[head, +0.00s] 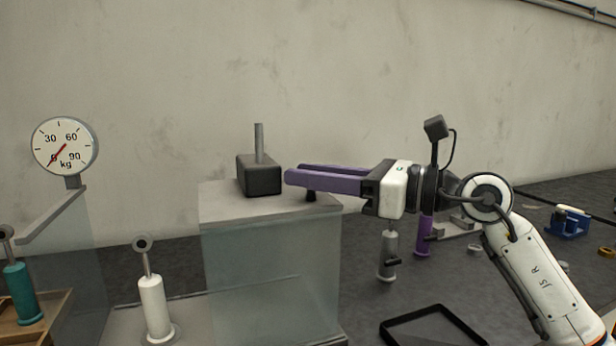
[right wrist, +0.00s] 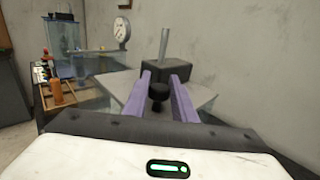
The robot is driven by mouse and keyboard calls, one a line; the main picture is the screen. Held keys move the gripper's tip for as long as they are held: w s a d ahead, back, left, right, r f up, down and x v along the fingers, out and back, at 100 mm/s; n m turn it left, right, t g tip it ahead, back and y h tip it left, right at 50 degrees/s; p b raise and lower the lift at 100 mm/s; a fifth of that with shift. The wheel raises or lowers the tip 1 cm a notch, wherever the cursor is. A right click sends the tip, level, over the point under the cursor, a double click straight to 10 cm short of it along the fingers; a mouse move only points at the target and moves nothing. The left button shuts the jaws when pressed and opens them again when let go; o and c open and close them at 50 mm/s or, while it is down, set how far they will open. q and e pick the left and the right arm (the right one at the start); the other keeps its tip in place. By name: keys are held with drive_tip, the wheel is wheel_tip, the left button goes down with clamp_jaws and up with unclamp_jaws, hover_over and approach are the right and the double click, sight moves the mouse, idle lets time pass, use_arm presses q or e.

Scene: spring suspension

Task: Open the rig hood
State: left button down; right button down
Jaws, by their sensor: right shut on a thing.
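The rig hood (head: 265,250) is a clear box with a grey top plate, seen left of centre in the head view. A small black knob (head: 311,196) stands near the right edge of its top. My right gripper (head: 294,173) reaches in from the right, its purple fingers level above the plate. In the right wrist view the knob (right wrist: 159,92) sits between the fingers (right wrist: 160,78), and the gripper is shut on it. The hood's top (right wrist: 115,84) looks level. The head view hides most of the knob behind a finger. My left gripper is not in view.
A black block (head: 260,176) with an upright metal rod sits on the plate, just beyond the fingertips. A dial gauge (head: 65,146) stands at the left. White (head: 154,305) and teal (head: 22,293) dampers stand front left. A black tray (head: 430,328) lies at front right.

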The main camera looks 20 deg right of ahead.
drive_tip(key=c, duration=1.6)
unclamp_jaws()
drive_tip(key=shift+o, duration=0.7)
drive_tip(key=shift+s+d, duration=0.15)
drive_tip(key=shift+d, duration=0.1)
drive_tip(key=b+v, duration=0.2)
drive_tip(key=v, duration=0.7)
drive_tip(key=shift+s+d, duration=0.2)
drive_tip(key=shift+s, duration=0.1)
drive_tip(key=shift+f, duration=0.1)
